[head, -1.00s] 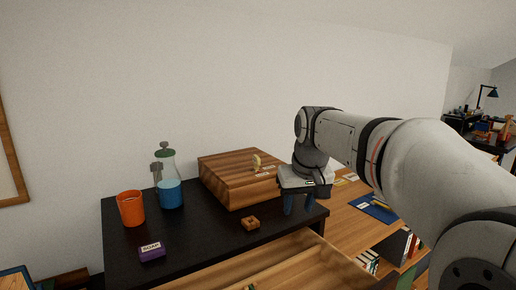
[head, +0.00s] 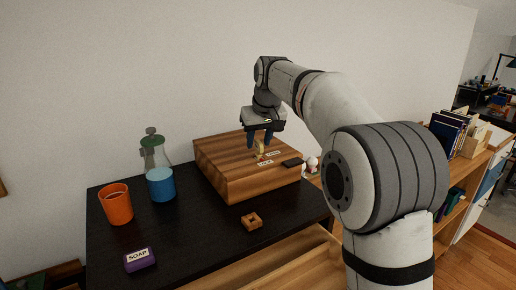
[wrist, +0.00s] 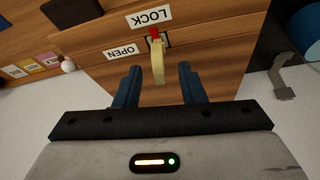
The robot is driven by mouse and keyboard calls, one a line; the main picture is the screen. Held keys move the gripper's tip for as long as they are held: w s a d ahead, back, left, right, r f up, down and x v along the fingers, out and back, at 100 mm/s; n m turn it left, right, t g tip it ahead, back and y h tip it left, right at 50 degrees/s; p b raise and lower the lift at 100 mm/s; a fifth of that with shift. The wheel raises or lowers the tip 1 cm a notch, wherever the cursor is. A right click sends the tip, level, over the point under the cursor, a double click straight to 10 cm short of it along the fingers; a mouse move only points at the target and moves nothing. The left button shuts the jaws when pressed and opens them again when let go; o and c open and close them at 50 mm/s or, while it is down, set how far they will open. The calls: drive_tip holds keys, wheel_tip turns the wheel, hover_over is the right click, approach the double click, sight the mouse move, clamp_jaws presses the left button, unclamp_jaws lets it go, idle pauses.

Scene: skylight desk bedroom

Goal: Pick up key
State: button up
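The pale yellow key (head: 260,147) stands upright at the top of the wooden box (head: 222,173). In the wrist view the key (wrist: 158,66) sits at a dark lock plate, beside a red mark and the labels LOCK (wrist: 149,17) and OPEN (wrist: 121,53). My gripper (head: 260,143) is over the box, its blue fingers pointing down. In the wrist view my gripper (wrist: 160,68) is open, with one finger on each side of the key and a visible gap to both.
A small black object (head: 292,163) lies on the box's right side. An orange cup (head: 116,206), a flask of blue liquid (head: 160,183), a purple soap box (head: 140,260) and a holed wooden block (head: 252,221) stand on the black top. An open drawer is below.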

drive_tip(key=shift+x, duration=0.8)
drive_tip(key=shift+c, duration=0.3)
clamp_jaws()
